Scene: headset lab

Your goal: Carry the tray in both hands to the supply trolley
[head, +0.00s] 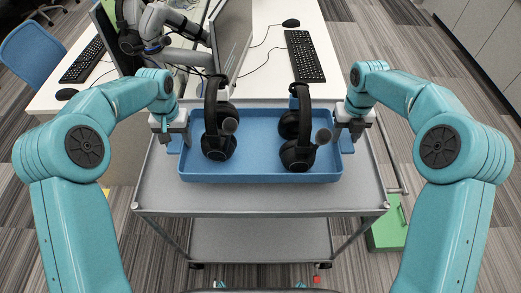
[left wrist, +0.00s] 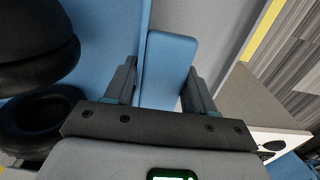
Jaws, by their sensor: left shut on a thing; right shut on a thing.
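The blue tray (head: 262,140) is level over the top shelf of the grey supply trolley (head: 260,200). I cannot tell whether it touches the shelf. Two black headsets stand in it, one on the left (head: 218,120) and one on the right (head: 297,130). My left gripper (head: 176,146) is shut on the tray's left handle. In the left wrist view the blue handle (left wrist: 170,60) sits between its fingers (left wrist: 160,88). My right gripper (head: 346,143) is at the tray's right end, shut on that handle, which is mostly hidden.
Behind the trolley is a white desk (head: 270,75) with a monitor (head: 231,38), a keyboard (head: 304,56) and a mouse (head: 291,23). A blue chair (head: 35,55) stands at the far left. A green box (head: 388,232) is on the floor right of the trolley.

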